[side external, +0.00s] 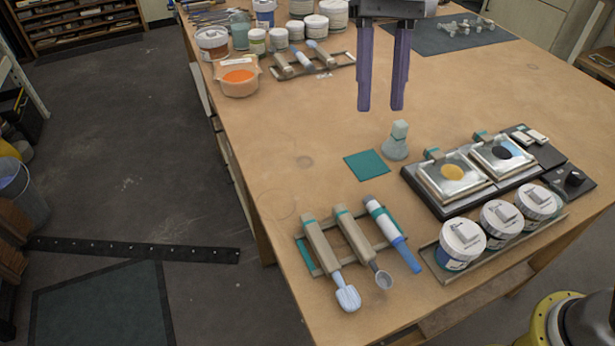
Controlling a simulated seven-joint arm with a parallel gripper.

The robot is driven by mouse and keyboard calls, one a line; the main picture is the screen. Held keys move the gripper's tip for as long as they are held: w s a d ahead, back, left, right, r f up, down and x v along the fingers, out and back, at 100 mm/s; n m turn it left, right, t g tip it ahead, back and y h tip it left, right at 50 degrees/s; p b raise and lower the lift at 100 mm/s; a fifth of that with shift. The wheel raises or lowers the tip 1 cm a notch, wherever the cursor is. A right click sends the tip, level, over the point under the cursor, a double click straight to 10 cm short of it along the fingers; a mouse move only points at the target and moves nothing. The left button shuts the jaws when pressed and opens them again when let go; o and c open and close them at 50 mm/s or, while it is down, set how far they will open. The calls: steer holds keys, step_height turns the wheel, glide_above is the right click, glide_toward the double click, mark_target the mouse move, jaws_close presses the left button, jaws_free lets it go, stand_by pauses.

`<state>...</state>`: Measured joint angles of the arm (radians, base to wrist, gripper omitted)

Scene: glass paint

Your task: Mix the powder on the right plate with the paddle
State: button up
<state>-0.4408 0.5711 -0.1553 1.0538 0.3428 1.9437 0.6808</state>
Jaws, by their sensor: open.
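Two square plates sit side by side on a dark base at the right of the table. The right plate (526,161) has a dark patch of powder (502,153) with light blue beside it. The left plate (436,184) holds yellow powder (453,172). A tool rack (304,256) at the front holds several tools. One tool with a broad pale flat end looks like the paddle (319,243); beside it lie a spoon (357,234) and a blue-ended tool (392,233). My gripper (381,106) is open and empty, fingers pointing down, above the table behind the tools.
White-lidded jars (462,244) stand in a tray in front of the plates. More jars, an orange bowl (238,78) and another tool rack are at the back left. The table's middle left is clear.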

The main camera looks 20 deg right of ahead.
steer(key=w+a+f+n+g+h, duration=0.1)
steer(key=a+f+g, duration=0.1)
steer(key=a+f, duration=0.65)
steer(key=h, duration=0.1)
glide_toward(319, 238)
steer(key=shift+s+f+n, duration=0.3)
steer(key=shift+n, duration=0.1)
steer(key=shift+s+a, duration=0.1)
steer(key=shift+s, duration=0.05)
steer(key=shift+w+x, duration=0.15)
steer(key=shift+x, duration=1.8)
steer(key=shift+w+x, duration=0.1)
steer(key=shift+x, duration=1.85)
steer(key=shift+f, duration=0.15)
jaws_close()
